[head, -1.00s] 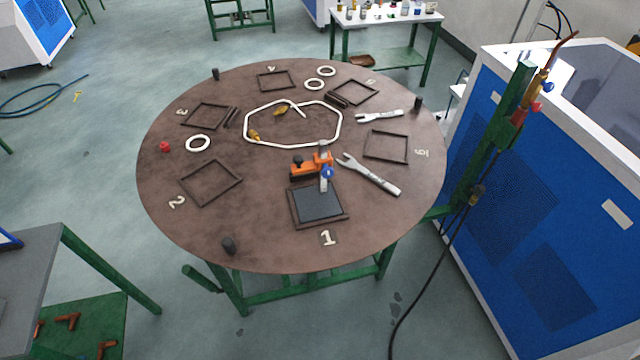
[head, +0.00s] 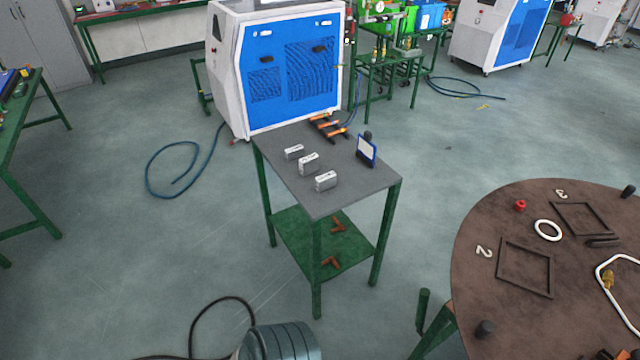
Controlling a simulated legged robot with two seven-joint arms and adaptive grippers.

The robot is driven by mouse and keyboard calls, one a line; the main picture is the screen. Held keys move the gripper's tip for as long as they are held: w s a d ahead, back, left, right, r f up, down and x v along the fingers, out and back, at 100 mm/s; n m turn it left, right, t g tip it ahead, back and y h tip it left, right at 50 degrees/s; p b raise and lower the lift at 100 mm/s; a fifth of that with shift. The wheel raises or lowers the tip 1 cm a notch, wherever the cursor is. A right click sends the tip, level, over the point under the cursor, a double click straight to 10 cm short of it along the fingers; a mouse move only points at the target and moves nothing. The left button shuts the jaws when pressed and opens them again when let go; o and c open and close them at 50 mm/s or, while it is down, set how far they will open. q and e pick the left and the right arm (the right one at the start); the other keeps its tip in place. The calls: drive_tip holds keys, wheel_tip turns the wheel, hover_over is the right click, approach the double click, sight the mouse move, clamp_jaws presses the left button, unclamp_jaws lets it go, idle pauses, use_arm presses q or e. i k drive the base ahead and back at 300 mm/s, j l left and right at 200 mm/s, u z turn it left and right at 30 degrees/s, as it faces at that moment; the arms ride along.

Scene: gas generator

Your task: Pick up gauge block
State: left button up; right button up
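Three small light-grey blocks, which look like gauge blocks, stand in a slanting row on the grey top of a green-legged side table (head: 300,190). The far block (head: 294,152) is the smallest. The middle block (head: 309,163) and the near block (head: 326,181) lie closer to the front edge. Markings on them are too small to read. Neither of my grippers is in view.
Orange-and-black tools (head: 328,127) and a blue-framed card holder (head: 367,150) share the side table. A blue-and-white machine (head: 275,70) stands behind it. The round brown table (head: 490,310) is at right. Floor left of the side table is mostly clear.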

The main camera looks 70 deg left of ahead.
sight(327, 181)
drive_tip(key=j+u, duration=0.1)
drive_tip(key=u, duration=0.85)
drive_tip(key=i+j+u, duration=0.1)
drive_tip(key=u, duration=0.9)
drive_tip(key=i, duration=0.05)
